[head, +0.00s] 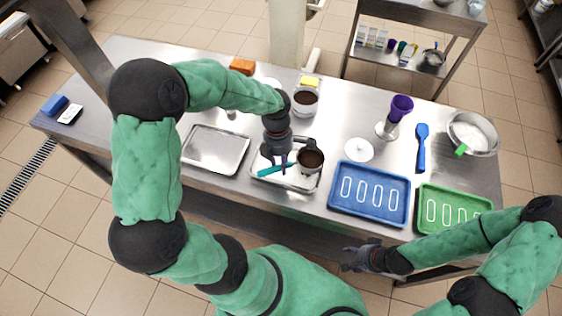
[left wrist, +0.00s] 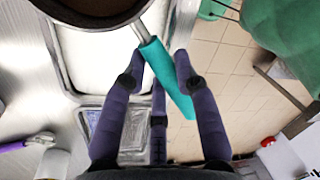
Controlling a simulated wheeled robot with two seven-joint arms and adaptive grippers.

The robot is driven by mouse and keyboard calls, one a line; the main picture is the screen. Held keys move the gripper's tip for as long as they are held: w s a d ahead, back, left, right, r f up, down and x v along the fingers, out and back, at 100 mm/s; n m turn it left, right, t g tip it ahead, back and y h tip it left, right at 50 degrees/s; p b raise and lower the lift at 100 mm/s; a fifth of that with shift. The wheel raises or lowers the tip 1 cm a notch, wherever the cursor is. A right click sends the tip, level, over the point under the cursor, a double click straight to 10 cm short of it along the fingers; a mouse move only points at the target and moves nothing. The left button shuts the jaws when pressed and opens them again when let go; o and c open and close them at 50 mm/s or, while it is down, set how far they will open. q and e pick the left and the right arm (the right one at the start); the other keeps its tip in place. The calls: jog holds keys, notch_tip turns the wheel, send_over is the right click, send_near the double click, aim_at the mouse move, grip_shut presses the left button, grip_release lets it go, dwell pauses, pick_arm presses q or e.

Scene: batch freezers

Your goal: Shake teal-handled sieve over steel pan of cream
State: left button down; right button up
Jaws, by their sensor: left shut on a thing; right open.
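The sieve has a teal handle (head: 270,171) and a round bowl of dark brown powder (head: 311,159). My left gripper (head: 279,166) is shut on the handle, which also shows between its fingers in the left wrist view (left wrist: 163,75). The sieve bowl is over the right part of the steel pan (head: 289,184). White cream in the pan (left wrist: 95,62) shows below the sieve rim in the left wrist view; no powder shows on that visible part. My right gripper (head: 356,262) is open and empty in front of the table edge.
An empty steel tray (head: 215,150) lies left of the pan. A blue tray (head: 369,193) and a green tray (head: 452,208) lie to the right. A bowl of brown powder (head: 305,101) stands behind.

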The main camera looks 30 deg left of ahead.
pick_arm(q)
jog(key=shift+s+d, duration=0.25)
jog(key=shift+s, duration=0.95)
dwell(2.2)
